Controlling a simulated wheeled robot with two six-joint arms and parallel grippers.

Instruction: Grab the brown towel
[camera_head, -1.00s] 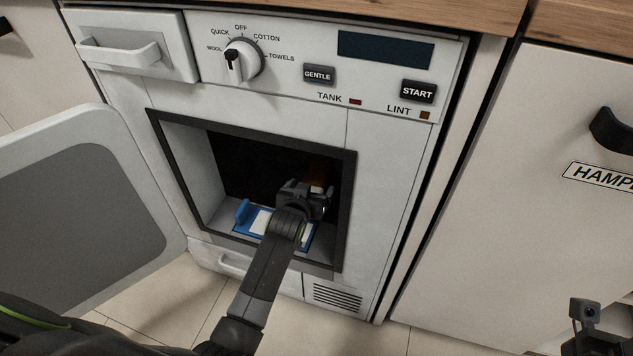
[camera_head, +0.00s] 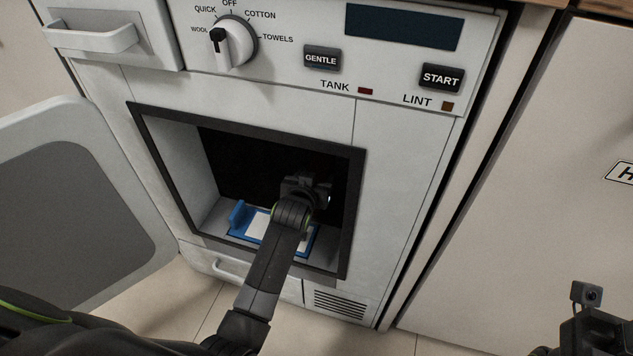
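My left gripper (camera_head: 318,186) is inside the dark opening of the white dryer (camera_head: 395,125), seen from behind. Its fingertips are hidden by its own body and the shadow, so I cannot see whether it is open or what it touches. The brown towel cannot be made out clearly; only a faint dark reddish patch shows in the shadow behind the gripper. At the bottom right, part of my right gripper (camera_head: 587,325) shows with its small camera; its fingers cannot be made out.
The dryer door (camera_head: 85,215) stands open at the left. A blue and white piece with a raised blue tab (camera_head: 238,213) lies on the opening's floor under my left arm. A hamper front (camera_head: 545,200) is at the right.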

